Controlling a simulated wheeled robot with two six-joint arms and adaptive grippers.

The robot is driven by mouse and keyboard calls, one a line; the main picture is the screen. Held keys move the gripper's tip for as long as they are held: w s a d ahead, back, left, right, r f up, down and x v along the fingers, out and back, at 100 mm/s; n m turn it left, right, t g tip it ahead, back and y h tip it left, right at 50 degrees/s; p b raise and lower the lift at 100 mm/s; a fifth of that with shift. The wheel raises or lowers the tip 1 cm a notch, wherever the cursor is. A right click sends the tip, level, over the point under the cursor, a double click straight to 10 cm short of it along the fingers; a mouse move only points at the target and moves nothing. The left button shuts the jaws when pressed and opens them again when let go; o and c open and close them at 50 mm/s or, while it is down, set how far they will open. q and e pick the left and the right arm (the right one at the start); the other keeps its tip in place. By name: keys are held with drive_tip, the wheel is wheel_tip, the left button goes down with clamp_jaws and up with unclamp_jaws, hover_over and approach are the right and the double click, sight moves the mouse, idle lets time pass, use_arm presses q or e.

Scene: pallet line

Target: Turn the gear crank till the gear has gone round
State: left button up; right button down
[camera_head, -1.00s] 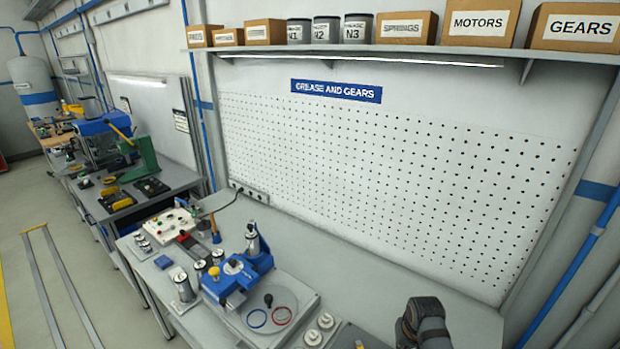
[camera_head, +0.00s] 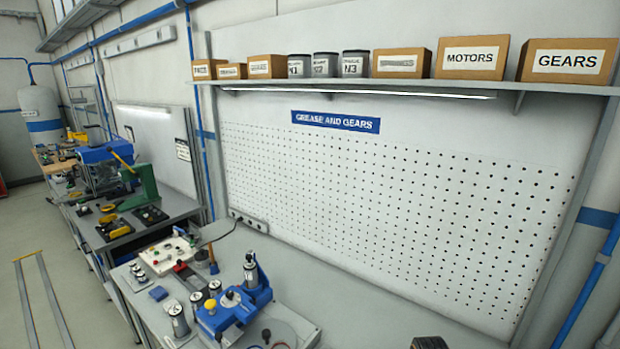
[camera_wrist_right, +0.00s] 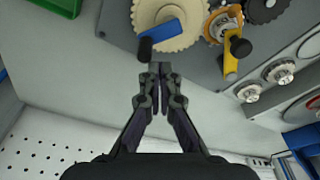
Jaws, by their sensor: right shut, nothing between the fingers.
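In the right wrist view a large cream gear (camera_wrist_right: 185,38) sits on a grey plate. A blue crank arm (camera_wrist_right: 166,30) lies across it, with a black knob (camera_wrist_right: 145,48) at its lower end. Beside it is a smaller bronze-coloured wheel (camera_wrist_right: 214,30) with a yellow arm (camera_wrist_right: 231,66) and another black knob (camera_wrist_right: 240,47). My right gripper (camera_wrist_right: 159,68) is shut and empty, its fingertips close to the blue crank's knob; whether they touch it I cannot tell. In the head view only a dark part of my right arm shows at the bottom edge. My left gripper is not in view.
In the wrist view a black gear (camera_wrist_right: 262,8) and round metal fittings (camera_wrist_right: 282,72) lie to the right, and a green tray (camera_wrist_right: 62,5) at the upper left. In the head view a blue fixture (camera_head: 222,318) stands on the bench beneath a pegboard (camera_head: 390,210).

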idle(0.6)
drive_tip(key=shift+s+f+b, duration=0.1)
drive_tip(key=shift+f+b, duration=0.35)
drive_tip(key=shift+f, duration=1.2)
